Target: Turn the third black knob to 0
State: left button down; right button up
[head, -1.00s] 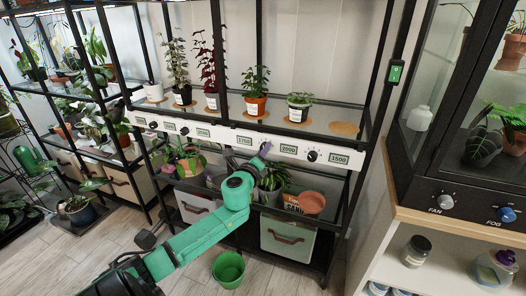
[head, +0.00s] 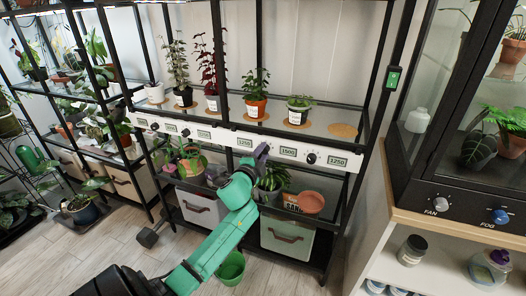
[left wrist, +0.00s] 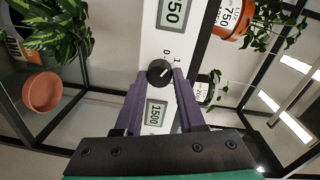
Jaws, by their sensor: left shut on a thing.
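A white strip (head: 225,137) runs along the shelf front, with black knobs and small number displays. My left gripper (head: 264,151) is at the strip, between the displays reading 1250 (head: 244,142) and 1500 (head: 287,151). In the left wrist view its purple fingers (left wrist: 160,82) are shut on the third black knob (left wrist: 159,72), one on each side. The knob's white mark points up and right, near printed figures 0 and 1; its exact setting is hard to tell. In the head view the gripper hides this knob. Another black knob (head: 310,158) sits to the right. My right gripper is out of view.
Below are a terracotta bowl (head: 311,202) and storage bins (head: 287,240). A green bucket (head: 230,268) is on the floor. A dark cabinet (head: 465,204) stands at right.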

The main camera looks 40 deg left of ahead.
pick_arm(q)
jog(key=shift+n+p, duration=0.7)
jog(key=shift+n, duration=1.1)
jog(key=c, duration=0.5)
grip_release()
jog(key=v, duration=1.4)
jog(key=shift+s+f, duration=0.1)
jog(key=shift+s, duration=0.3)
jog(key=shift+a, duration=0.1)
